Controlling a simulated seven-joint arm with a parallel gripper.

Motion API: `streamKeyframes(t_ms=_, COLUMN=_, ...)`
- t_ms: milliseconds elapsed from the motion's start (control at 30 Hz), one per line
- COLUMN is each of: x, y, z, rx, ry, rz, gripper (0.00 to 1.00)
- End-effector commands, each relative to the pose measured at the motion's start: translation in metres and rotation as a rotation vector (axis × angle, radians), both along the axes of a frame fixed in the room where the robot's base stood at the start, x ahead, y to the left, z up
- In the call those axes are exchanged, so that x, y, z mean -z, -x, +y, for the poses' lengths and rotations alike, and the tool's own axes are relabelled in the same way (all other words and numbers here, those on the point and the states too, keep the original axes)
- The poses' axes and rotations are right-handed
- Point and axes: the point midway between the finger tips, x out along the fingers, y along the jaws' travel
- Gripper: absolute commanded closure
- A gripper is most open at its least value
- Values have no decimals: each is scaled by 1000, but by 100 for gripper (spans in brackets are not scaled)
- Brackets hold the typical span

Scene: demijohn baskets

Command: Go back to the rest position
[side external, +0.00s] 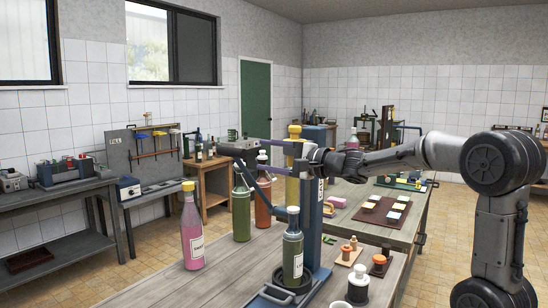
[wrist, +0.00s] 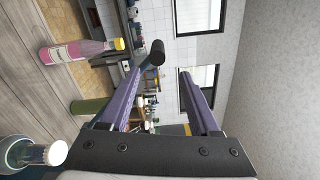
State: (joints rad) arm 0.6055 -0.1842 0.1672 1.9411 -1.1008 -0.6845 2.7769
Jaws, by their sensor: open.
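My gripper (side external: 243,162) is open and empty, held above the bench among the bottles. In the wrist view its two purple fingers (wrist: 171,62) are spread, with only the background between them. A dark green bottle (side external: 292,256) with a pale cap stands upright in a black-based stand (side external: 268,298), below my gripper's body and apart from the fingers. A white-capped bottle (wrist: 22,152) shows at the lower left of the wrist view. A pink bottle (side external: 193,235) with a yellow cap stands to the left; it also shows in the wrist view (wrist: 78,50).
A green bottle (side external: 241,213) and an orange-brown bottle (side external: 263,205) stand behind the fingers. A yellow bottle (side external: 293,190) is partly hidden by my gripper. Small jars (side external: 358,284) stand at the right of the bench (side external: 150,285). The bench's front left is clear.

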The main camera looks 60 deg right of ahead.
Motion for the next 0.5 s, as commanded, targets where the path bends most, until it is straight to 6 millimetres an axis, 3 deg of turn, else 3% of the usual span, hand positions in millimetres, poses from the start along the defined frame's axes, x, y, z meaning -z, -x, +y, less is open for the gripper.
streamKeyframes(t_ms=167, x=0, y=15, z=0, rx=2, ry=0, rz=0, gripper=37)
streamKeyframes(t_ms=500, x=0, y=17, z=0, rx=0, ry=0, rz=0, gripper=37)
